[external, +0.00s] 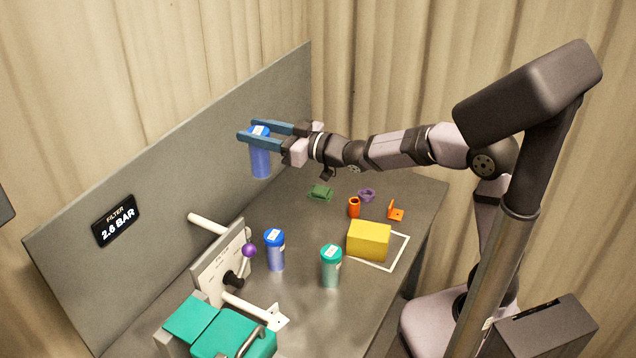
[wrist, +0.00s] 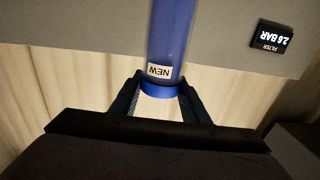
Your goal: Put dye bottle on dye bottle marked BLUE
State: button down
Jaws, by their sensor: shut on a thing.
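My gripper (external: 262,131) is shut on a blue dye bottle (external: 260,162), around its cap end, and holds it upright high above the table near the back panel. In the wrist view the held bottle (wrist: 172,35) carries a label reading NEW, and my fingers (wrist: 160,100) sit on both sides of its blue cap. A second blue-capped bottle (external: 275,252) stands on the table, lower in the external view and apart from the held one. A teal-capped bottle (external: 331,268) stands to its right. I cannot read the labels on the standing bottles.
A yellow block (external: 369,241) sits by a white outlined square (external: 404,250). Small orange (external: 354,208), green (external: 320,193) and purple (external: 367,194) parts lie behind. A lever panel (external: 222,265) with a purple knob and teal boxes (external: 235,335) stand at the left. The filter display reads 2.6 BAR.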

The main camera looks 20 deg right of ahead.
jog(key=s+f, duration=0.2)
jog(key=f, duration=0.6)
jog(key=s+f+n+g+y+p, duration=0.1)
jog(key=s+f, duration=0.2)
jog(key=f, duration=0.4)
jog(key=shift+s+d+f+p, duration=0.2)
jog(key=shift+d+f+p, duration=0.1)
jog(key=shift+d+f, duration=0.1)
jog(key=shift+f, duration=0.1)
jog(key=shift+f, duration=0.1)
jog(key=c, duration=1)
grip_release()
